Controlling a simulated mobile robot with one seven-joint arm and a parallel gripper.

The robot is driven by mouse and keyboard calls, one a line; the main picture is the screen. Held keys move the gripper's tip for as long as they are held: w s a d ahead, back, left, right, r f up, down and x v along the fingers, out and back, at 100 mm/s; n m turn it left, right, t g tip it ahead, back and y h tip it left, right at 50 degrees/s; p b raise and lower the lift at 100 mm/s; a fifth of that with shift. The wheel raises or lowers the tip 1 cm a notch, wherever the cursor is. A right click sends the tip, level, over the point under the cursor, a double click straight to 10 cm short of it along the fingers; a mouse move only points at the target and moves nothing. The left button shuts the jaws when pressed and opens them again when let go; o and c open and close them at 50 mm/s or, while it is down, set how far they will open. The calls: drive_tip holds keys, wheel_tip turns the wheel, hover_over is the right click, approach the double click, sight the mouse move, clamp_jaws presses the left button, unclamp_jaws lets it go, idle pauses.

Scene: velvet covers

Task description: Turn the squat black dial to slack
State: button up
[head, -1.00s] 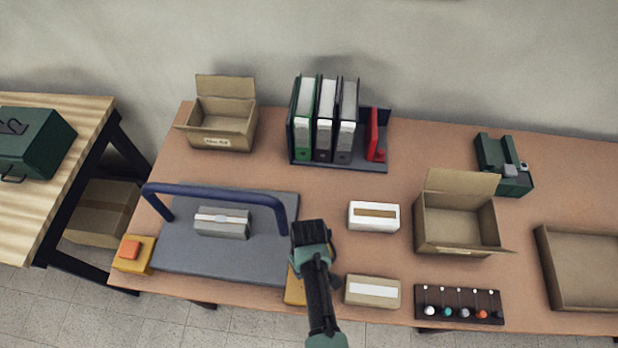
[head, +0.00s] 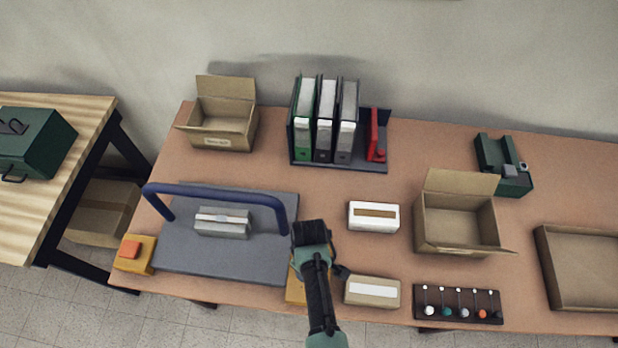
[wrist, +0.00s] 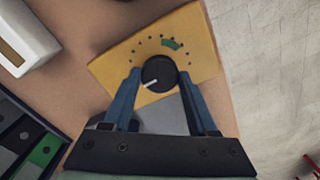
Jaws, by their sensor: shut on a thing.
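The squat black dial (wrist: 163,67) sits on a yellow plate (wrist: 203,64) in the wrist view. Its white pointer line aims to the lower left. Small dark dots curve around its upper side, and a green arc mark (wrist: 172,44) lies above it to the right. My gripper (wrist: 159,78) is shut on the dial, with one blue finger against each side. In the head view only the left part of the yellow plate (head: 294,289) shows, and my arm hides the dial and fingertips. I see no readable lettering on the plate.
A grey board (head: 185,250) with a blue bar (head: 217,190) stands left of the plate. A white box (head: 374,217) and a tan box (head: 371,292) stand close on the right. The table's front edge is near the plate.

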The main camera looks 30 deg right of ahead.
drive_tip(key=o, duration=1.4)
drive_tip(key=shift+r, duration=0.1)
wheel_tip(320, 180, up, 13)
drive_tip(key=shift+f+b, duration=0.1)
drive_tip(key=shift+b, duration=0.35)
